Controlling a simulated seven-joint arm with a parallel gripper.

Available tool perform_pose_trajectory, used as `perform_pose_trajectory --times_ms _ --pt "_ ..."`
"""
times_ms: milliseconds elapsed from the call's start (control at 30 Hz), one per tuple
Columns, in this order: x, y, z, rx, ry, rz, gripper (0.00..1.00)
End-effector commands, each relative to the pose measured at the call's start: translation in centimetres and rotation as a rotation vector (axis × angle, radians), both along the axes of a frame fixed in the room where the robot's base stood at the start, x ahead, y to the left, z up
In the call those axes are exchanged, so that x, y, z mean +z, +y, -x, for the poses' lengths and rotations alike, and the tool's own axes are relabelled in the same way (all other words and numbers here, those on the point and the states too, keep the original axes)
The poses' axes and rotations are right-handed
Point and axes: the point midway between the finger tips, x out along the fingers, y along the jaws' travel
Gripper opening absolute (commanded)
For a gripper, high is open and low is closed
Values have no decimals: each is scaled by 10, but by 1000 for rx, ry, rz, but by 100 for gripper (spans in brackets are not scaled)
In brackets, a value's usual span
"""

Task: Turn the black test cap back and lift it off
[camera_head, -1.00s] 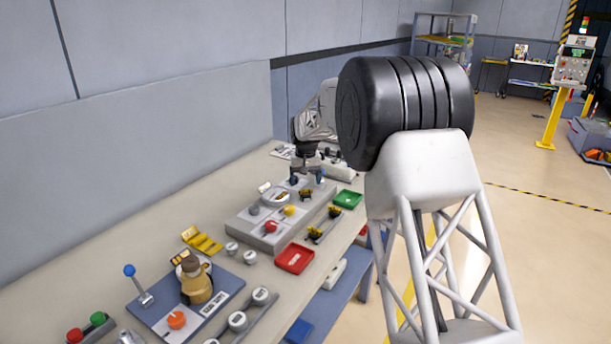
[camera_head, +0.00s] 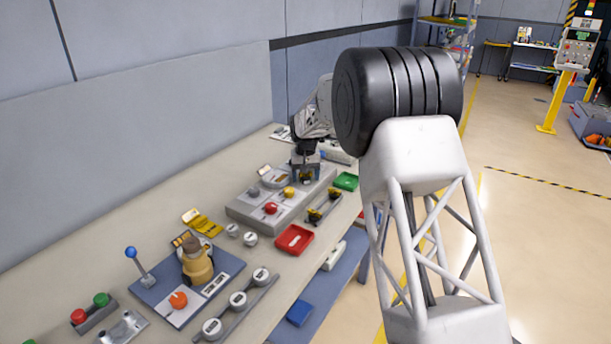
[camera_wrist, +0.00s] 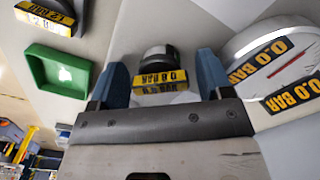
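The black test cap (camera_wrist: 158,56) shows in the wrist view as a dark round top with a yellow "0.8 BAR" label. It sits between the two blue fingers of my gripper (camera_wrist: 160,84), with a visible gap on each side. The gripper looks open, not closed on it. In the head view my gripper (camera_head: 307,168) points down at the far end of the grey panel (camera_head: 247,212), with the cap (camera_head: 306,178) small and partly hidden between the fingers. The cap's lower part and its seat are hidden in the wrist view.
A round gauge (camera_wrist: 278,52) reading 0.0 BAR stands close to the right finger. A green tray (camera_wrist: 62,70) and another labelled cap (camera_wrist: 45,16) lie on the left. In the head view, red and yellow knobs (camera_head: 270,208) and a red tray (camera_head: 294,239) are nearer.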

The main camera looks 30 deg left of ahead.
Motion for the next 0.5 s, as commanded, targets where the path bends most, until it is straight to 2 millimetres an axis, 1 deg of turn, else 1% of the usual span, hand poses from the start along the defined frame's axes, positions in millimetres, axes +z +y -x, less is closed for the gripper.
perform_pose_trajectory --times_ms 33,267,300,367,500 --pt "0 0 0 0 0 0 65" --pt "0 0 0 0 0 0 29" --pt "0 0 0 0 0 0 46" --pt "0 0 0 0 0 0 37" --pt "0 0 0 6 0 0 37"
